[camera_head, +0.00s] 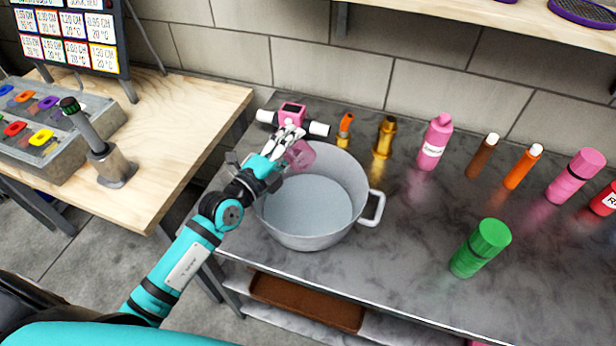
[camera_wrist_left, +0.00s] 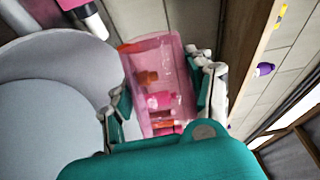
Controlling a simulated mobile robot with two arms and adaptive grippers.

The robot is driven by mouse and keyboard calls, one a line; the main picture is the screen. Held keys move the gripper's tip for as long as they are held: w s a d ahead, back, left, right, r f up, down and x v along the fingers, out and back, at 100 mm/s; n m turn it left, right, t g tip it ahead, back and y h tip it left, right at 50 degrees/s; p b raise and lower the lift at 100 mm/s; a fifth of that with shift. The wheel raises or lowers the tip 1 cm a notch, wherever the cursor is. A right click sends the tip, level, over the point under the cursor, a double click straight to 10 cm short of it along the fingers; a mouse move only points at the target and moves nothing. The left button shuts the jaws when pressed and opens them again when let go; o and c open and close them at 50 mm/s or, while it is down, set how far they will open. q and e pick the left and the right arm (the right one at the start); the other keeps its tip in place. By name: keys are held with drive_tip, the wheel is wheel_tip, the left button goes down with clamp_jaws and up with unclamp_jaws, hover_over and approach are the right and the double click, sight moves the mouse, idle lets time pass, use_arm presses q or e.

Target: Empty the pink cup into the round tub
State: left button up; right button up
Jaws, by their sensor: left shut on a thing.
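The pink cup (camera_head: 301,155) is see-through and is held by my left gripper (camera_head: 280,150) at the back left rim of the tub. In the left wrist view the cup (camera_wrist_left: 155,75) sits between the gripper's fingers (camera_wrist_left: 158,115) and looks tilted. Bottles show through its pink wall; I cannot tell whether anything is inside it. The round tub (camera_head: 352,215) is a grey pot with a side handle, standing on the dark table; its inside looks bare and pale. In the left wrist view the tub (camera_wrist_left: 60,48) is at the left. My right gripper is not in view.
A pink device with white ends (camera_head: 292,112) stands behind the tub. An orange-topped bottle (camera_head: 345,130), a gold bottle (camera_head: 384,138) and a pink bottle (camera_head: 435,142) stand right of it. A green bottle (camera_head: 481,248) stands nearer the front. The wooden table (camera_head: 190,110) is at the left.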

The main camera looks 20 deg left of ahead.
use_arm(q)
drive_tip(key=shift+w+a+f+n, duration=0.1)
drive_tip(key=shift+f+n, duration=0.05)
drive_tip(key=shift+n, duration=0.25)
drive_tip(key=shift+w+a+n+g+p, duration=0.15)
drive_tip(key=shift+n+g+p, duration=0.15)
drive_tip(key=shift+w+a+r+n+g+p, duration=0.25)
drive_tip(key=shift+w+a+n+g+p, duration=0.05)
drive_tip(key=shift+w+a+n, duration=0.3)
drive_tip(key=r+n+p, duration=0.1)
drive_tip(key=p, duration=0.3)
drive_tip(key=shift+n+g, duration=0.3)
drive_tip(key=shift+g, duration=0.1)
drive_tip(key=n+g+p, duration=0.1)
drive_tip(key=n+p, duration=0.1)
drive_tip(key=p, duration=0.3)
drive_tip(key=f+n+g+p, duration=0.1)
drive_tip(key=p, duration=0.3)
drive_tip(key=shift+f+n+h+p, duration=0.15)
drive_tip(key=shift+n+h+p, duration=0.2)
drive_tip(key=shift+n+h, duration=0.05)
drive_tip(key=w+a+n+g+h+p, duration=0.1)
drive_tip(key=n+p, duration=0.1)
drive_tip(key=w+a+n+g+h+p, duration=0.1)
drive_tip(key=n+p, duration=0.1)
drive_tip(key=p, duration=0.1)
drive_tip(key=shift+w+a+r+n+g, duration=0.2)
drive_tip(key=shift+a+r+n+g, duration=0.2)
drive_tip(key=shift+r, duration=2.5)
